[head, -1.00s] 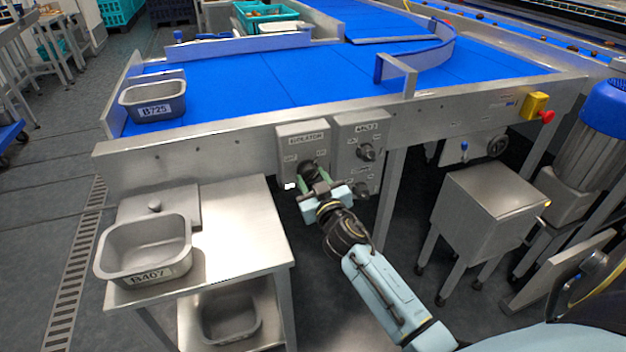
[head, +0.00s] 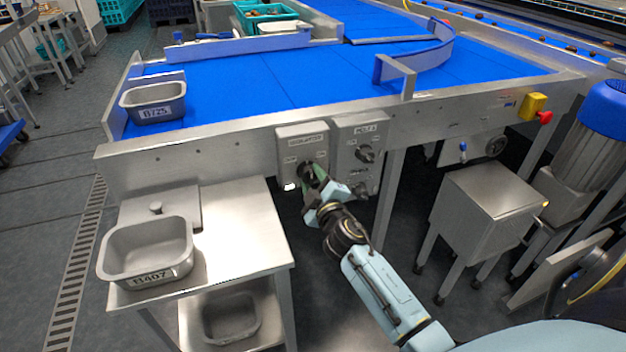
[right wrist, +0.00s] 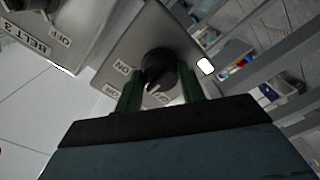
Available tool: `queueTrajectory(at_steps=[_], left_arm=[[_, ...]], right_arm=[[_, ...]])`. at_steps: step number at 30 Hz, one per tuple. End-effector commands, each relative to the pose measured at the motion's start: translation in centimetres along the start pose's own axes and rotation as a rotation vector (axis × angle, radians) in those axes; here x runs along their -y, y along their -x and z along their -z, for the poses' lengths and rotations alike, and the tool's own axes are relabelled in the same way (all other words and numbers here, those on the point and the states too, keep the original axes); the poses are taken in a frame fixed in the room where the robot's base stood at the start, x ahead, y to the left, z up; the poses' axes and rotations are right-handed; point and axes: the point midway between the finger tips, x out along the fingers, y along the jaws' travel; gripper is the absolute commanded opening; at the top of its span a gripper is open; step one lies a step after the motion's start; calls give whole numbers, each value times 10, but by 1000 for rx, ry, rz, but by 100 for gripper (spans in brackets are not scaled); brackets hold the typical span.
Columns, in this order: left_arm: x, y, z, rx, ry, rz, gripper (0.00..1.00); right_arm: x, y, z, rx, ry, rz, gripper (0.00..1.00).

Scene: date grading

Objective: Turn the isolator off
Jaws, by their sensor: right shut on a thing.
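The isolator is a grey box (head: 290,146) on the front of the conveyor frame, with a black rotary knob low on its face. In the right wrist view the knob (right wrist: 159,68) sits between the two green fingers, with a pale pointer mark at its lower edge. The gripper partly hides the knob in the head view. My left gripper is out of view.
A steel side table (head: 238,220) with a grey tray (head: 120,255) stands at the left. A steel box on legs (head: 490,205) stands to the right of my arm.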

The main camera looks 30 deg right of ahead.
Motion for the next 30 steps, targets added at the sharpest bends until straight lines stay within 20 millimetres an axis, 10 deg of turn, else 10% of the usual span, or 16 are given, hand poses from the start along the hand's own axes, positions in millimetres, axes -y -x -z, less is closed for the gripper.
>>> queueTrajectory(at_steps=[30], left_arm=[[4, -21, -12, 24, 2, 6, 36]], right_arm=[[-1, 0, 1, -1, 761, 1, 16]])
